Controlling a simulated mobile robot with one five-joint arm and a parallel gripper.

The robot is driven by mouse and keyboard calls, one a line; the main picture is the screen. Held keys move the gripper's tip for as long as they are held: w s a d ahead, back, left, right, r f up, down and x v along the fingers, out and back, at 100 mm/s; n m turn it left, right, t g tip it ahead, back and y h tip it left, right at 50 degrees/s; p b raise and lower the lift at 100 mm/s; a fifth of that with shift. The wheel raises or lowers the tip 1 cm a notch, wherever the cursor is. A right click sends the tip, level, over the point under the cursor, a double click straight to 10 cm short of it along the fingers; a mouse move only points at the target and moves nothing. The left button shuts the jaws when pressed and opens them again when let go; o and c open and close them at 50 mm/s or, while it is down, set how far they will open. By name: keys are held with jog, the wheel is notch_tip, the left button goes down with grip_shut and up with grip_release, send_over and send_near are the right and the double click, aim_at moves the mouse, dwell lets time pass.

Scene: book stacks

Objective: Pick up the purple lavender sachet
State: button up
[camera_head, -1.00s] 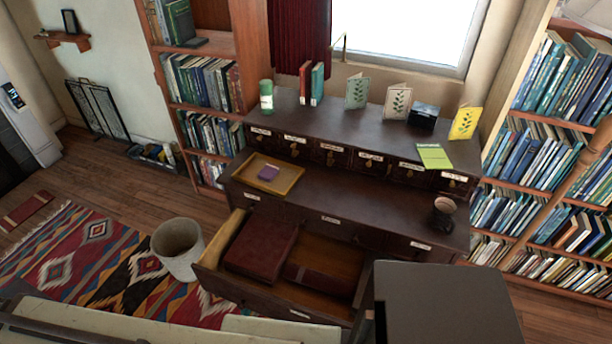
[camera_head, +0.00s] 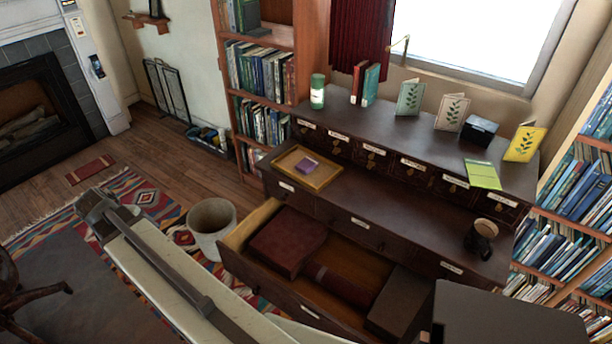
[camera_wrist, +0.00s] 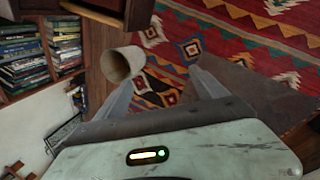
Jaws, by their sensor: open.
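The small purple lavender sachet (camera_head: 308,165) lies in a shallow yellow-brown tray (camera_head: 323,178) at the left end of the desk's writing surface. It is out of sight in the wrist view. My gripper (camera_wrist: 160,76) shows in the wrist view with its two fingers spread apart and nothing between them. It points toward the floor near the waste bin (camera_wrist: 120,66), away from the tray. In the head view my arm stretches across the lower left, and I cannot make out the fingers there.
A drawer (camera_head: 263,217) under the desk is pulled open, holding dark red books or boxes. The waste bin (camera_head: 212,226) stands left of it on the patterned rug (camera_head: 135,190). A mug (camera_head: 481,240) stands on the desk's right end. Cards and a green jar (camera_head: 317,92) line the upper shelf.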

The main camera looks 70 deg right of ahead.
jog(key=s+d+f+n+h+b, duration=0.2)
jog(key=d+f+b, duration=0.15)
jog(key=d, duration=1.15)
jog(key=n+g+h+b, duration=0.5)
jog(key=n+g+b, duration=0.1)
jog(key=n+b, duration=0.2)
send_near(306, 164)
jog(key=shift+s+d+f, duration=0.15)
jog(key=shift+d+f, duration=0.35)
jog(key=shift+f, duration=0.05)
jog(key=shift+b+x, duration=0.5)
jog(key=shift+x, duration=0.75)
jog(key=b+x, duration=0.2)
jog(key=x, duration=0.3)
jog(key=shift+s+d+r, duration=0.1)
jog(key=shift+d, duration=0.1)
jog(key=shift+a+r, duration=0.1)
jog(key=shift+r, duration=0.05)
jog(key=c, duration=1.5)
